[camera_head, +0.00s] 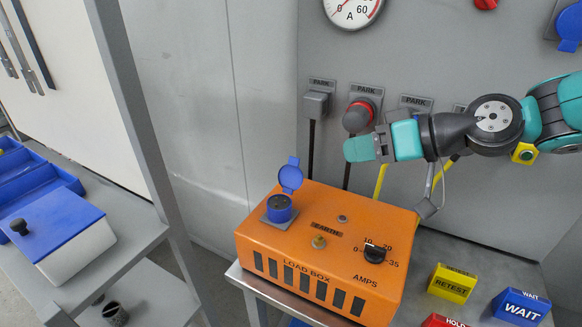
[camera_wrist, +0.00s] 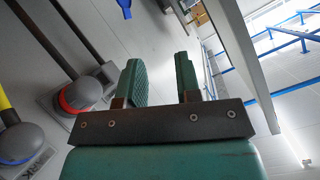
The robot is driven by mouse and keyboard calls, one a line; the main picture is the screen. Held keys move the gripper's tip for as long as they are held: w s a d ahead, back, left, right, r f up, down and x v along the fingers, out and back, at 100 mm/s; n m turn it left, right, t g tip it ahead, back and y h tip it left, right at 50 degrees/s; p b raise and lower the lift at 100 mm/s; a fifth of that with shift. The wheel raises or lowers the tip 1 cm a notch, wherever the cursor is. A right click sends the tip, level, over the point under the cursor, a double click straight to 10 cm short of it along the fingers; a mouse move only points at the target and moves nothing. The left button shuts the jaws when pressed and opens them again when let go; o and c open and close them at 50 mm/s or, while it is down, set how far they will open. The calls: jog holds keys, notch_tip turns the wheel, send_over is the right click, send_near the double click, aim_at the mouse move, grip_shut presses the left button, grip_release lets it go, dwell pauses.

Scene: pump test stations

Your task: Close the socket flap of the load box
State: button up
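The orange load box (camera_head: 290,240) stands on a bench in the head view. Its blue socket (camera_head: 279,209) is on the top at the left, and the round blue socket flap (camera_head: 291,175) stands up, open, behind it. My gripper (camera_head: 352,150) is above and behind the box, to the right of the flap and apart from it, pointing left. In the wrist view its two green fingers (camera_wrist: 160,82) are apart with nothing between them.
Parked plugs (camera_head: 317,103) hang on the grey panel behind my gripper, one with a red ring (camera_wrist: 82,94). Yellow RETEST (camera_head: 453,283) and blue WAIT (camera_head: 521,307) blocks stand right of the box. A blue-lidded container (camera_head: 62,222) is on the left shelf.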

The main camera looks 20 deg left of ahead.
aim_at(291, 157)
jog(key=w+a+f+y+b, duration=0.2)
jog(key=w+a+f+y, duration=0.35)
jog(key=a+f, duration=0.3)
jog(key=shift+t, duration=0.4)
jog(key=a, duration=0.2)
jog(key=w+a+p, duration=0.1)
jog(key=a, duration=0.1)
jog(key=a+p, duration=0.1)
jog(key=a, duration=0.2)
jog(key=shift+w+f, duration=0.15)
jog(key=shift+f, duration=0.2)
jog(key=shift+c, duration=0.4)
grip_shut()
